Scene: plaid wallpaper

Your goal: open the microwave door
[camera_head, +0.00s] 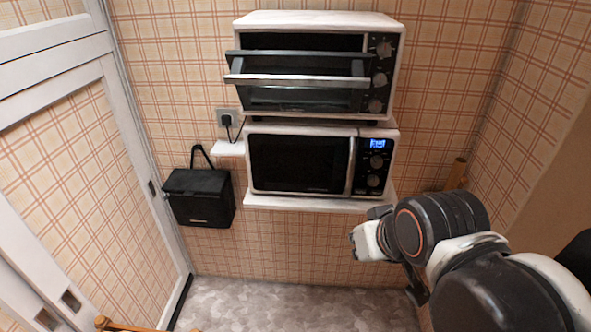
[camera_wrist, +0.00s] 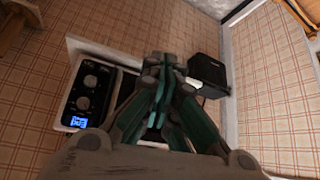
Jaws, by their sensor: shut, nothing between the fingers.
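The microwave (camera_head: 298,163) sits on a white wall shelf below a toaster oven. Its dark door is shut in the head view. A silver vertical handle (camera_head: 350,166) runs along the door's right edge, beside the control panel (camera_head: 375,164) with a blue display and two knobs. My arm reaches in from the lower right, in front of and below the microwave's right side; the fingertips are hidden there. In the wrist view my gripper (camera_wrist: 163,66) is shut and empty. The microwave's panel (camera_wrist: 88,90) shows left of it, and the gripper covers much of the door.
A white toaster oven (camera_head: 315,66) with its bar handle stands above the microwave. A black box-shaped bag (camera_head: 199,197) hangs on the wall to the left, also in the wrist view (camera_wrist: 208,73). A white door (camera_head: 120,110) stands at left. The floor (camera_head: 290,305) below is clear.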

